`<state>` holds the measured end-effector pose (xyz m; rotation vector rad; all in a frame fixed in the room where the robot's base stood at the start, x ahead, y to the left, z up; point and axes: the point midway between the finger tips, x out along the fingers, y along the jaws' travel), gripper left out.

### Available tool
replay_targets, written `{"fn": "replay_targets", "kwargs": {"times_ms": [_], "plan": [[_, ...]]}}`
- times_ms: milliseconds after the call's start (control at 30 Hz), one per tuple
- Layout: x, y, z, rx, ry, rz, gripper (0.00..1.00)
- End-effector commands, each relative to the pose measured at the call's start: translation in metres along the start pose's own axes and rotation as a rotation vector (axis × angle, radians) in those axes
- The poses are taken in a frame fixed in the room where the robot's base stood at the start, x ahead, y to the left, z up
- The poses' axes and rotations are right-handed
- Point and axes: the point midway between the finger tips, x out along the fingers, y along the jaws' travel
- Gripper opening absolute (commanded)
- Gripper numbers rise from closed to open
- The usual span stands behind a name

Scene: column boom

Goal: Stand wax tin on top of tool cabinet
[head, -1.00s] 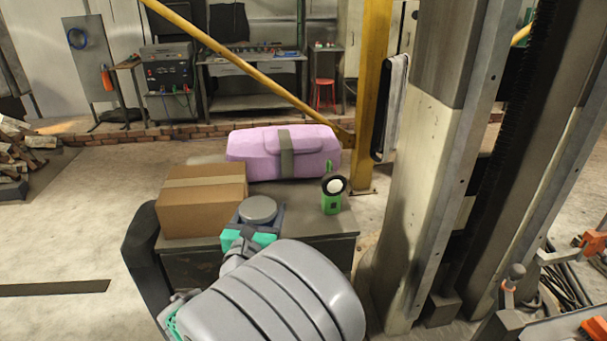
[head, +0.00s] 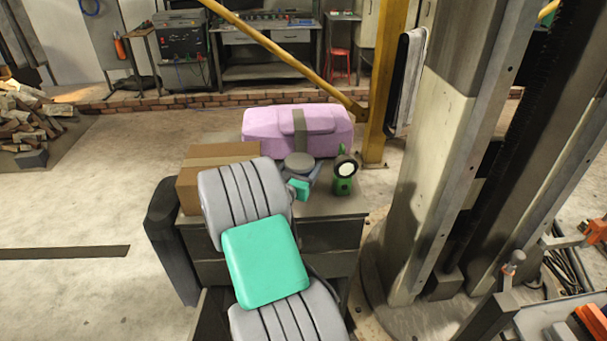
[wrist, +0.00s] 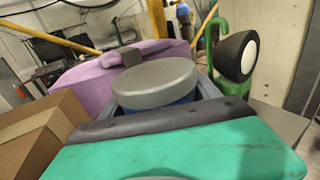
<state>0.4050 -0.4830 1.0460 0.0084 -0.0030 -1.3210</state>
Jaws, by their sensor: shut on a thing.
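The wax tin, a round tin with a grey lid (head: 299,161) and a blue side, is held in my gripper (head: 302,174). In the wrist view the tin (wrist: 155,82) stands upright between the fingers of my gripper (wrist: 155,103), which is shut on it. The tool cabinet (head: 330,235) is dark grey with drawers, and its top lies under the tin. My arm hides much of the cabinet's left and front. Whether the tin's base touches the top is hidden.
A cardboard box (head: 205,160) stands on the cabinet's left. A pink case (head: 270,127) with a grey strap lies along the back. A green lamp (head: 343,185) stands right of the tin. A yellow post (head: 383,120) and a concrete column (head: 425,190) rise at right.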

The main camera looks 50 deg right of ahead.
Motion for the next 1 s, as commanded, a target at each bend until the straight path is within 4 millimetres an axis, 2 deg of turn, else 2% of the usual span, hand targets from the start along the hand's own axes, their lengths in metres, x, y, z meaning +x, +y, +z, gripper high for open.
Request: {"fn": "replay_targets", "kwargs": {"times_ms": [133,300,633,667,900,1000], "plan": [[0.008,0.005,-0.013,0.000,-0.002,0.000,0.08],[0.007,0.004,-0.038,-0.001,-0.003,0.000,0.08],[0.007,0.004,-0.042,0.001,-0.004,0.000,0.08],[0.007,0.004,-0.042,0.001,-0.002,0.000,0.73],[0.007,0.004,-0.042,0.001,-0.002,0.000,0.93],[0.007,0.004,-0.042,0.001,-0.002,0.000,0.93]]}}
